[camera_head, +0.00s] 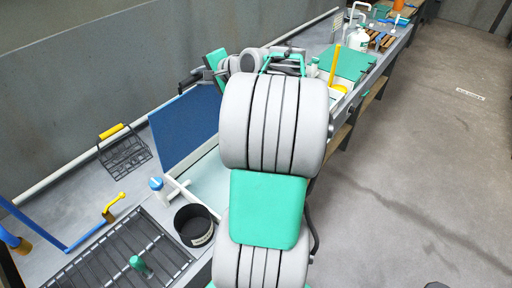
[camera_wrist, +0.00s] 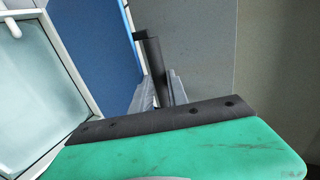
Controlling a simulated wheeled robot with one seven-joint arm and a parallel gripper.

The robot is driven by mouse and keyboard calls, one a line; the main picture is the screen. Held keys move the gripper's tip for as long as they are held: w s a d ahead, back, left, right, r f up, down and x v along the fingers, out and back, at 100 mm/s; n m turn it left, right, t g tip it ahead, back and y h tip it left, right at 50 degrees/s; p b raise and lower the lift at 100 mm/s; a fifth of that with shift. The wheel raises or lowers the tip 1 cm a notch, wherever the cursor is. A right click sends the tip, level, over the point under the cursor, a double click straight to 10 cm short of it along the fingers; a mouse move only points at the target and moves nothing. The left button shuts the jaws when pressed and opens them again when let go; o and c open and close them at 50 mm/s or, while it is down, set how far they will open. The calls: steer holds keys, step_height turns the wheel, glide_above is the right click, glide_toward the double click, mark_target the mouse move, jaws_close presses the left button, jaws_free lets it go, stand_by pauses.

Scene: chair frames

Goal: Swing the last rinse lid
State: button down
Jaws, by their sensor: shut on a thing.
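The blue rinse lid (camera_head: 183,125) stands tilted up beside a pale, white-rimmed basin (camera_head: 207,172). In the wrist view the lid's blue face (camera_wrist: 92,48) runs up the left, with the basin (camera_wrist: 28,95) at far left. A dark bar-shaped handle (camera_wrist: 152,58) shows near the lid's right edge. My gripper (camera_wrist: 162,92) has its grey fingers on either side of this handle and is shut on it. In the head view my gripper (camera_head: 188,80) is at the lid's upper edge. My arm hides part of the lid's right side and the bench behind it.
A black pot (camera_head: 195,226), a blue-capped bottle (camera_head: 157,186) and a dark wire basket (camera_head: 124,152) stand left of the arm. A slatted rack (camera_head: 118,262) lies in front. A green panel (camera_head: 347,63) lies farther along the bench. The floor (camera_head: 430,160) at right is mostly clear.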

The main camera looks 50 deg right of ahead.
steer(key=s+f, duration=0.3)
steer(key=s, duration=0.4)
steer(key=shift+s+f+b, duration=0.15)
steer(key=shift+s+b, duration=0.15)
steer(key=shift+b, duration=0.1)
steer(key=s+f+b, duration=0.1)
steer(key=s+f, duration=0.2)
steer(key=s, duration=0.3)
steer(key=shift+s+d+f, duration=0.15)
steer(key=shift+s+f, duration=0.2)
steer(key=s+f+b, duration=0.2)
steer(key=s+f, duration=0.3)
steer(key=shift+s+d+f+b, duration=0.15)
steer(key=shift+s+f+b, duration=0.1)
steer(key=shift+b, duration=0.15)
steer(key=shift+r, duration=0.1)
steer(key=s+f+b, duration=0.3)
steer(key=s+f, duration=0.1)
steer(key=f, duration=0.3)
stand_by(0.4)
steer(key=shift+s+d, duration=0.1)
